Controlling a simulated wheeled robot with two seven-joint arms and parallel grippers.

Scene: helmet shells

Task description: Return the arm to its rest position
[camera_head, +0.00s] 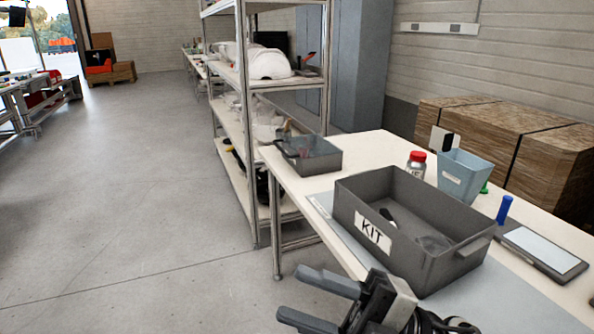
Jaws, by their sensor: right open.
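My right gripper (291,292) is at the bottom middle of the head view. Its two dark fingers point left and are spread apart, with only bare floor visible between them. It is empty and appears in front of the table's near edge, close to the grey KIT bin (430,262). Whether it touches the table or bin cannot be told. The rest of my right arm is mostly cut off by the lower frame edge. My left gripper is not in view.
The white table (375,150) also holds a small grey tray (318,157), a red-capped jar (416,164), a light-blue cup (464,176) and a tablet (543,250). A shelf rack (243,120) stands behind, holding a white helmet shell (268,64). Floor at left is clear.

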